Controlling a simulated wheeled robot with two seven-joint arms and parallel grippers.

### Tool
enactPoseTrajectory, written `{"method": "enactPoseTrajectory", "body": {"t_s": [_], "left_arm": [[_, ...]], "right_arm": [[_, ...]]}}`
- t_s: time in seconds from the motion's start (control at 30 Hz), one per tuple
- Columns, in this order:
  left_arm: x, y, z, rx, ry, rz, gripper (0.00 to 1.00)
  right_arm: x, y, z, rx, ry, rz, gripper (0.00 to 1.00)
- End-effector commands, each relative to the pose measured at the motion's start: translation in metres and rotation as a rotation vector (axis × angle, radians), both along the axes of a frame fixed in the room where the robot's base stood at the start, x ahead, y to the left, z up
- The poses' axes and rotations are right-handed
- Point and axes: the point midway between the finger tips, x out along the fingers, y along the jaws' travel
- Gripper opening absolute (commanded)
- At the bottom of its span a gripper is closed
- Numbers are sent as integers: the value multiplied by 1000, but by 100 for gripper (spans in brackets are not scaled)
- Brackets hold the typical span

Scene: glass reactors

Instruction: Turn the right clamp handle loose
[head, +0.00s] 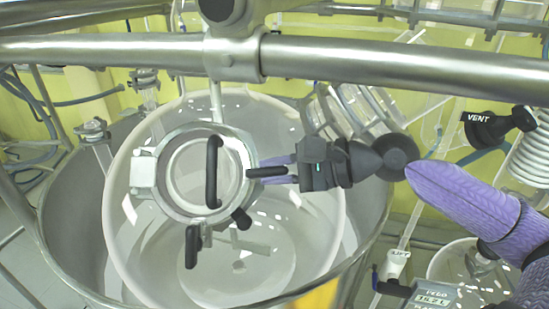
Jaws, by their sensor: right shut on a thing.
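The glass reactor (130,235) has a round metal-rimmed port with a glass lid (182,172) on top. A black upright lid handle (212,172) crosses the lid's right part. The right clamp handle (258,172), a short black bar, lies roughly level at the port's right edge. My right gripper (278,171) comes in from the right, with its purple fingers shut on this handle. The fingers and gripper body hide the handle's outer end. Another black clamp handle (192,247) hangs below the port, with a black knob (240,219) beside it. My left gripper is not in view.
A thick steel rail (400,68) runs across above the reactor. A metal vessel wall (60,225) surrounds the glass. A black VENT handle (490,128) and a coil (530,160) are at right. A small display (432,299) is at lower right.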

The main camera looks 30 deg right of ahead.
Motion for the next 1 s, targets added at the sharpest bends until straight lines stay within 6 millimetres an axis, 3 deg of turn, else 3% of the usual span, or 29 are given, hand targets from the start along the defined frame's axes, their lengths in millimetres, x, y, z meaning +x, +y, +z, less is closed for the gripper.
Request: {"method": "enactPoseTrajectory", "body": {"t_s": [0.03,0.1,0.27,1.0], "left_arm": [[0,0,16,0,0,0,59],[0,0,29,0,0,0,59],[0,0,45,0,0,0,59],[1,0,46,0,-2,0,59]], "right_arm": [[1,0,10,-14,11,16,0],[1,-1,12,-49,34,51,0],[3,-1,10,-145,94,145,0],[10,2,9,-587,400,599,0]]}}
